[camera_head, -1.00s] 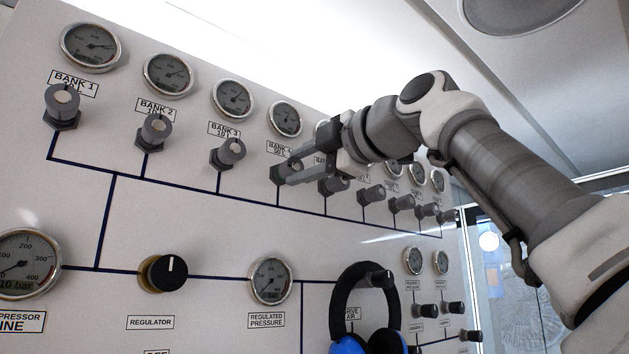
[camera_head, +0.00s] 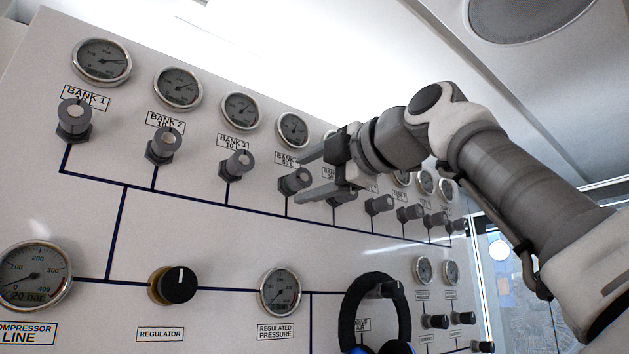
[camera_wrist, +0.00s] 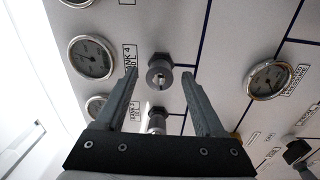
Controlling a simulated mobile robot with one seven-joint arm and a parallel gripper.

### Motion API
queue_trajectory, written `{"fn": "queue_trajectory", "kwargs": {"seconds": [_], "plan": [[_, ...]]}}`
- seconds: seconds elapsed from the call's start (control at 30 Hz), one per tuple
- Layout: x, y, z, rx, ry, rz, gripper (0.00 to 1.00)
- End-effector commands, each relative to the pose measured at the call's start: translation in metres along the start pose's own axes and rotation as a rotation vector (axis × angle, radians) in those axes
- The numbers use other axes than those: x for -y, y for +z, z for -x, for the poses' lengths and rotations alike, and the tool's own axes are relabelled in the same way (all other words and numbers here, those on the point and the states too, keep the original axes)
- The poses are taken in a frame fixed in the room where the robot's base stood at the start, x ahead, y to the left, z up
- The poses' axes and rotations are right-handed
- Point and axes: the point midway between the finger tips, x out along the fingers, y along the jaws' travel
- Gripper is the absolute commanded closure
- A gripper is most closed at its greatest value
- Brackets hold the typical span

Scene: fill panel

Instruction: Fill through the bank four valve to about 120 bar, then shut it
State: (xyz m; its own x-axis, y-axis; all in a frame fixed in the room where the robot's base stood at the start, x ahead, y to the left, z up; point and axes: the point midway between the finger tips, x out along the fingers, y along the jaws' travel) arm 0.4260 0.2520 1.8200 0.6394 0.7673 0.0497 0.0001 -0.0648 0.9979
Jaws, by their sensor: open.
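The bank four valve (camera_head: 294,181) is a grey knob on the panel below its label and round bank four gauge (camera_head: 293,130). My gripper (camera_head: 299,178) is open, with one finger above the knob and one below it. In the wrist view the valve (camera_wrist: 159,75) shows between the tips of my gripper (camera_wrist: 159,77), with a gap on each side. The bank four gauge (camera_wrist: 91,58) is left of it there; its needle is too small to read surely.
The bank three valve (camera_head: 236,165) stands to the left, and further bank valves, such as this one (camera_head: 380,205), run close by on the right. Below are a black regulator knob (camera_head: 179,284), a regulated pressure gauge (camera_head: 280,290) and black-and-blue headphones (camera_head: 352,305) hanging on the panel.

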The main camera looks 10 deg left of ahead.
Motion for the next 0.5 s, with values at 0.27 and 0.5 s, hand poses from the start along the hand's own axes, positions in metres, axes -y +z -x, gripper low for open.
{"fn": "queue_trajectory", "kwargs": {"seconds": [0.27,0.5], "plan": [[0.001,0.001,0.013,0.003,0.004,0.0,0.29],[0.003,0.002,0.058,0.006,0.004,0.002,0.29]]}}
